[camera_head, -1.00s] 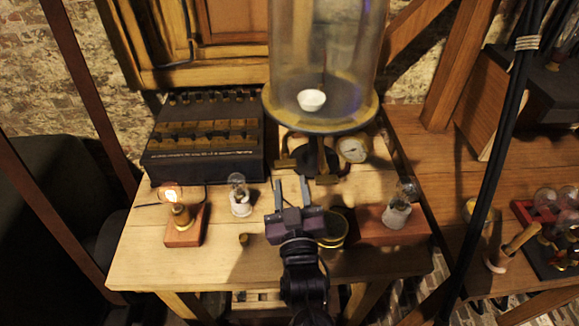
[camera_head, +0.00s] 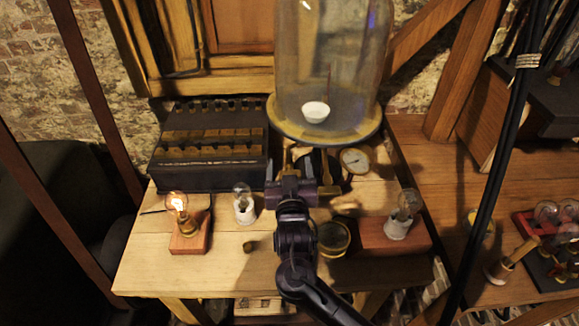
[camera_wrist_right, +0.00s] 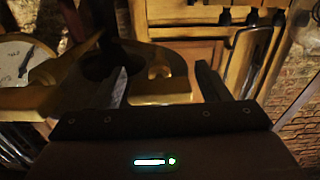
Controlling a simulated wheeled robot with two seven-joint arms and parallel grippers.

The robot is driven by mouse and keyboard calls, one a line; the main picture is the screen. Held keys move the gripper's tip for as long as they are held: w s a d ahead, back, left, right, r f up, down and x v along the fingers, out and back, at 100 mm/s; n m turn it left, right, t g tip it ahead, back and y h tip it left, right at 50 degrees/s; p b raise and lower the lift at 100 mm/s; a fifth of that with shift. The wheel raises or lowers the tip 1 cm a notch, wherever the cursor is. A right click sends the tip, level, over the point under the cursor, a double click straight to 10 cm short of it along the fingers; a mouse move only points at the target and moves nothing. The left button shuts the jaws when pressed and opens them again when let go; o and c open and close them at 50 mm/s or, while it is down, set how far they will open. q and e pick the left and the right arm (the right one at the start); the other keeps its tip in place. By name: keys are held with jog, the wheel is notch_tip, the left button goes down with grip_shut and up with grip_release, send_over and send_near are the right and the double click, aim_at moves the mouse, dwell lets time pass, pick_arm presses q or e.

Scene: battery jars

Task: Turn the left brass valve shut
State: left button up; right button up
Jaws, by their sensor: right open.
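A glass bell jar (camera_head: 328,60) stands on a round plate with brass fittings below it at the back of the table. My right gripper (camera_head: 301,168) is open and reaches in under the front of that plate. It hides most of the left brass valve in the head view. In the right wrist view the two fingers (camera_wrist_right: 163,82) stand apart, and a brass piece with a rounded lobe (camera_wrist_right: 160,70) shows between them, nearer the left finger. I cannot tell whether they touch it. My left gripper is not in view.
A dial gauge (camera_head: 354,160) sits right of the fittings. A black switch box (camera_head: 210,155) stands at the left. A lit bulb on a wooden block (camera_head: 189,240), a small bulb (camera_head: 243,205) and another bulb (camera_head: 402,215) stand on the table. The front left tabletop is clear.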

jog(key=c, duration=0.9)
jog(key=shift+f, duration=0.1)
jog(key=shift+c, duration=0.5)
jog(key=shift+m, duration=0.4)
jog(key=shift+o, duration=0.2)
jog(key=o, duration=1)
jog(key=shift+c, duration=0.2)
